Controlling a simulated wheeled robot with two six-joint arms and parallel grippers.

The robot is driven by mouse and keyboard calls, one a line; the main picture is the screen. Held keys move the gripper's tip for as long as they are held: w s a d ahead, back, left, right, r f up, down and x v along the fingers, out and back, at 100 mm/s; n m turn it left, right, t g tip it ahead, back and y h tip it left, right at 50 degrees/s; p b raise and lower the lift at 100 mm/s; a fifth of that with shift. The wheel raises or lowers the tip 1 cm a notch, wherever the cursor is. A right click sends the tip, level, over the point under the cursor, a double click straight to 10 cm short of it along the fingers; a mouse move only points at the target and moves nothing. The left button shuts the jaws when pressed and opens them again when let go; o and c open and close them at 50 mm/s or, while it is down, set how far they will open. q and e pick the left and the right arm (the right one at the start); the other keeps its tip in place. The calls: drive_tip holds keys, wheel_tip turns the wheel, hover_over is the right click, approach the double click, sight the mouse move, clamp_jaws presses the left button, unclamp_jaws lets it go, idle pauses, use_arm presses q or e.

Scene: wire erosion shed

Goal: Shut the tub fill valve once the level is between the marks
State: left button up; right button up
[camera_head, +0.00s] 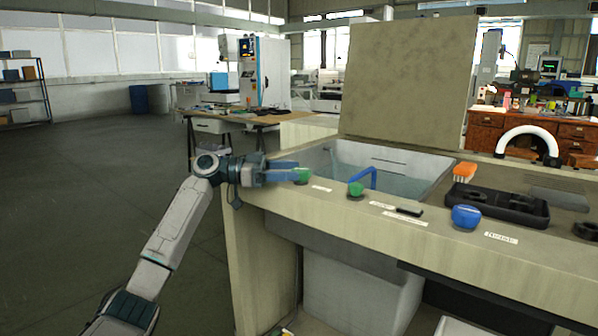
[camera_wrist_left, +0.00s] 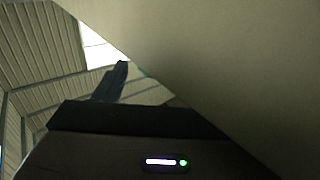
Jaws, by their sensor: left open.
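The tub (camera_head: 432,168) is set into the pale counter and holds bluish water; a dark line shows on its back wall, but I cannot read level marks. Two green knobs stand on the front ledge, a left one (camera_head: 301,176) and a middle one (camera_head: 356,189), by a bent blue bar (camera_head: 368,172). A blue knob (camera_head: 466,216) is further right. The labels are too small to read, so I cannot tell which is the fill valve. My left gripper (camera_head: 297,170) is open, its blue fingertips at the left green knob; contact is unclear. The left wrist view shows one finger (camera_wrist_left: 112,82).
A raised beige panel (camera_head: 408,80) stands behind the tub. The floor at the left is clear.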

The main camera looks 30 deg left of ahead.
use_arm(q)
drive_tip(key=v, duration=0.7)
drive_tip(key=shift+a, duration=0.2)
drive_tip(key=shift+s, duration=0.1)
drive_tip(key=shift+o, duration=0.2)
